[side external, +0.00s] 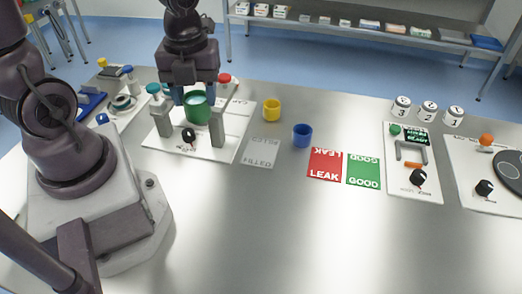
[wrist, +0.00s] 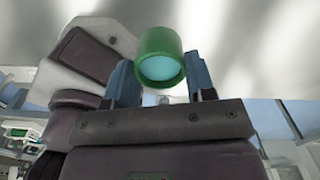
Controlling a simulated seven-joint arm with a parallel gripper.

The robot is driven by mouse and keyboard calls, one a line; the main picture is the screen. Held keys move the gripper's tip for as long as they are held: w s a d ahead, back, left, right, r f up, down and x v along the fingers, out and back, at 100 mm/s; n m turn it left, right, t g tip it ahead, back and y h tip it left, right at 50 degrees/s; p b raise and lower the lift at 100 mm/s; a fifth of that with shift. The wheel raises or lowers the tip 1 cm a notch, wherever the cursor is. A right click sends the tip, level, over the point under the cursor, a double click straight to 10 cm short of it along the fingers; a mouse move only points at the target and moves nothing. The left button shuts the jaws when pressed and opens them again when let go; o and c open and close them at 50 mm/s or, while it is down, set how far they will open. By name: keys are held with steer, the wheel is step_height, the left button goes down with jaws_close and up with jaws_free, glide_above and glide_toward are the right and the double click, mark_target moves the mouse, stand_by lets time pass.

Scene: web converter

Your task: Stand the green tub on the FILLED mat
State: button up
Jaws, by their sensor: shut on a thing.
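The green tub (side external: 196,108) is between the fingers of my gripper (side external: 195,94), over the white station board with two grey posts. It appears upright, and a pale blue-white surface shows inside it. I cannot tell whether its base touches the board. In the wrist view the green tub (wrist: 158,45) sits between the two blue fingers of my gripper (wrist: 160,74), with its opening towards the camera. The FILLED mat (side external: 259,152), a pale grey rectangle with faint white lettering, lies to the right of that board and is empty.
The grey posts (side external: 217,127) stand close around the tub. A yellow tub (side external: 271,110) and a blue tub (side external: 302,135) stand beyond and right of the mat. Red LEAK (side external: 325,164) and green GOOD (side external: 363,170) mats lie further right. The front table is clear.

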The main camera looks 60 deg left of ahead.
mark_target(201, 114)
step_height(201, 114, down, 5)
steer(key=shift+a+r, duration=0.1)
steer(key=shift+r, duration=0.1)
steer(key=shift+w+f, duration=0.2)
steer(key=shift+w, duration=0.05)
steer(key=w+f, duration=0.3)
steer(key=w, duration=0.1)
steer(key=w+f, duration=0.3)
steer(key=w, duration=0.2)
steer(key=w+f, duration=0.3)
steer(key=w, duration=0.1)
steer(key=shift+w+a+f, duration=0.25)
steer(key=shift+a+f, duration=0.15)
steer(key=shift+w+f, duration=0.1)
steer(key=shift+f, duration=1.45)
steer(key=shift+f, duration=0.1)
steer(key=o, duration=0.9)
steer(key=shift+o, duration=0.2)
